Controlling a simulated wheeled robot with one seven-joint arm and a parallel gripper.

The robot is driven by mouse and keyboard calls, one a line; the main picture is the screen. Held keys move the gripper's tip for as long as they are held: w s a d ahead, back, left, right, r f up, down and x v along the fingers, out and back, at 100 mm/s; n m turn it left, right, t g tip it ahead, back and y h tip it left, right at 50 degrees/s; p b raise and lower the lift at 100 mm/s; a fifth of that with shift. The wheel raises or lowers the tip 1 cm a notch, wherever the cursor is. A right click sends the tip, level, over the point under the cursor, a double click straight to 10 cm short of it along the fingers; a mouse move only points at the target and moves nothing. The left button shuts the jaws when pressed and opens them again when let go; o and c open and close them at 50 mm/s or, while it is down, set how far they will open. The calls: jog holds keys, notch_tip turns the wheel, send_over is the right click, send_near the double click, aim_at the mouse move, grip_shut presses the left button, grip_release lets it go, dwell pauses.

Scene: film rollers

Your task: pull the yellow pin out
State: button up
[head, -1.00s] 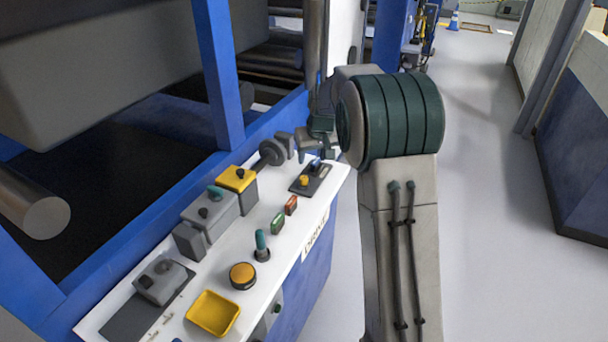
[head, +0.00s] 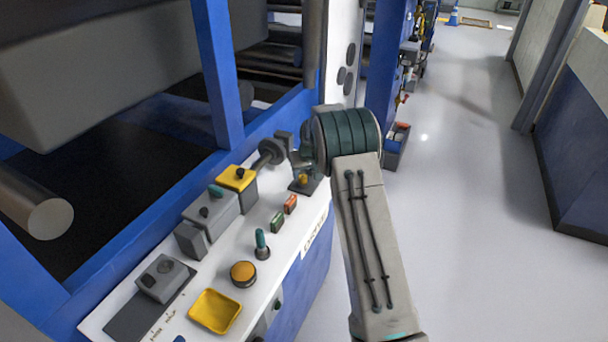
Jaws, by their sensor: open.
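The yellow pin (head: 303,179) is a small yellow knob standing on a dark plate at the far end of the white control panel (head: 262,293). My gripper (head: 299,162) is just above and behind the pin, close to it, with its jaws open and nothing seen between them. It is small and partly hidden by my arm's green-banded wrist, so I cannot tell whether the fingers touch the pin. Part of the dark plate is also covered by my arm.
A grey round handwheel (head: 270,152) stands close left of my gripper. The panel also holds a yellow-topped box (head: 237,179), red (head: 290,204) and green switches, a teal lever (head: 261,243), an orange button (head: 243,273) and a yellow tray (head: 215,312). Open floor lies right.

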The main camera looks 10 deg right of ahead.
aim_at(303, 177)
jog(key=shift+x, duration=1.65)
grip_shut()
jog(key=shift+r, duration=0.9)
grip_release()
jog(key=shift+r, duration=0.1)
jog(key=b+v, duration=0.2)
jog(key=v, duration=1.1)
jog(key=shift+s+r, duration=0.2)
jog(key=shift+s, duration=0.05)
jog(key=shift+d, duration=0.1)
